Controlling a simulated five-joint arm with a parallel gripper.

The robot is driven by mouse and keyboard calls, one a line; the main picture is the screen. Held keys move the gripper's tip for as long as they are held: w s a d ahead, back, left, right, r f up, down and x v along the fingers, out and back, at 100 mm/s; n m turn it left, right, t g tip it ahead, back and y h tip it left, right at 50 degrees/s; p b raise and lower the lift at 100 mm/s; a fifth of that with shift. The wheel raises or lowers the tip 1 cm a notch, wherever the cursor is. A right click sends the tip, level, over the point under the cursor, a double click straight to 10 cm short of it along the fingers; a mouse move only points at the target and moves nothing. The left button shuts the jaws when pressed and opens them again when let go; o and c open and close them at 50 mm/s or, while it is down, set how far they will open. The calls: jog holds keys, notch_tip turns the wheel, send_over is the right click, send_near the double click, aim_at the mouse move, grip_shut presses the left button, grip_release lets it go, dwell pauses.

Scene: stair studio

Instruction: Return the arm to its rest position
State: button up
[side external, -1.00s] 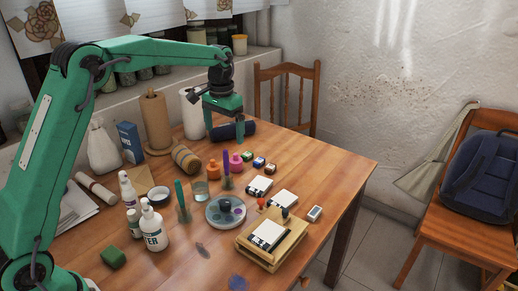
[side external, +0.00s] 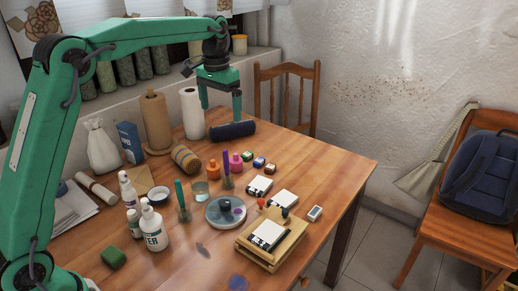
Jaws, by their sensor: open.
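My green arm reaches in from the left of the side external view. My gripper (side external: 220,103) hangs above the far part of the wooden table (side external: 330,165), its fingers pointing down. It is open, with nothing between its fingers. A dark blue roll (side external: 233,130) lies on the table just below and behind the fingertips in the picture; whether a finger touches it I cannot tell. A paper roll (side external: 193,115) stands to the left of the gripper.
A wooden tray with white cards (side external: 268,238), a round palette (side external: 225,211), small bottles (side external: 236,162) and white bottles (side external: 152,230) stand on the table. A brown paper roll (side external: 155,120) stands farther back. The table's right side is clear. A chair (side external: 287,95) stands behind.

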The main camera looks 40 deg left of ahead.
jog(key=s+d+r+t, duration=0.1)
jog(key=s+r, duration=0.2)
jog(key=s, duration=0.5)
jog(key=s+d+r+t, duration=0.2)
jog(key=s+r, duration=0.1)
jog(key=s, duration=0.4)
jog(key=s+f+t, duration=0.1)
jog(key=s+f, duration=0.2)
jog(key=s, duration=0.5)
jog(key=s+d+f+t, duration=0.1)
jog(key=s+f, duration=0.3)
jog(key=s, duration=0.4)
jog(key=shift+f, duration=0.15)
